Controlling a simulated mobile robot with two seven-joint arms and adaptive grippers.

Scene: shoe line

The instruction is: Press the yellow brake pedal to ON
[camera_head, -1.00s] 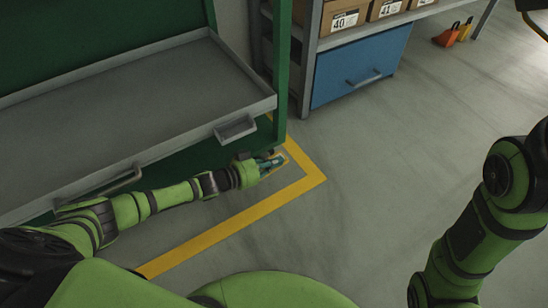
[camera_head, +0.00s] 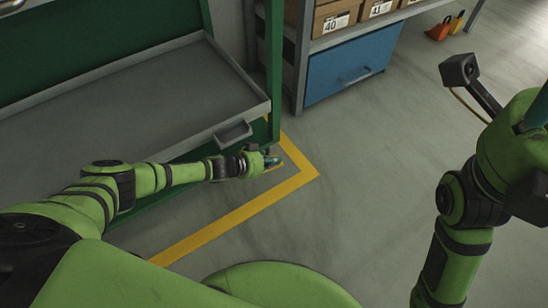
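My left gripper (camera_head: 270,160) is low beside the front right corner of the green cart frame (camera_head: 273,75), under the grey tray (camera_head: 110,112). Its teal fingers are small and partly hidden, so I cannot tell whether they are open or shut. A small yellow piece (camera_head: 277,166) shows right at the fingertips. I cannot tell if it is the brake pedal or part of the floor line, or whether the fingers touch it. No ON marking is readable. My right arm is at the right edge; its gripper is not clearly visible.
A yellow floor line (camera_head: 225,229) bends around the cart corner. A grey shelf with boxes (camera_head: 333,22) and a blue drawer unit (camera_head: 345,72) stands behind. Orange and yellow objects (camera_head: 440,29) lie at the back right. The middle floor is clear.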

